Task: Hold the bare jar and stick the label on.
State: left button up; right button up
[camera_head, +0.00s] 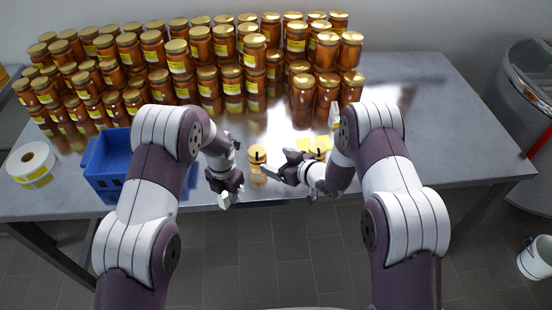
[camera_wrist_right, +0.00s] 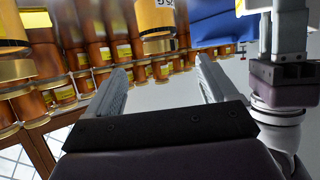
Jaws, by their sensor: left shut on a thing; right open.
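A single jar (camera_head: 257,153) with a gold lid and an orange-yellow front stands near the table's front edge, between my two grippers. A gold-lidded jar with dark lettering, likely the same one, shows upside down in the right wrist view (camera_wrist_right: 155,18), beyond the fingertips. My right gripper (camera_head: 279,165) is open just right of the jar; its spread fingers (camera_wrist_right: 160,85) have nothing between them. My left gripper (camera_head: 225,197) hangs left of the jar, shut on a small pale thing that I cannot identify. Yellow label-like patches (camera_head: 302,144) lie right of the jar, partly hidden by my right arm.
Many stacked amber jars (camera_head: 180,60) fill the table's back and left. A blue crate (camera_head: 100,180) stands at front left, partly behind my left arm. The table's right side (camera_head: 430,110) is clear.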

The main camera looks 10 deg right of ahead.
aim_at(259, 153)
jog(key=x, duration=1.2)
jog(key=shift+w+r, duration=0.15)
jog(key=shift+r, duration=0.2)
jog(key=c, duration=1.3)
jog(key=shift+o, duration=0.2)
jog(key=o, duration=1.3)
jog(key=v, duration=1.2)
jog(key=shift+f, duration=0.15)
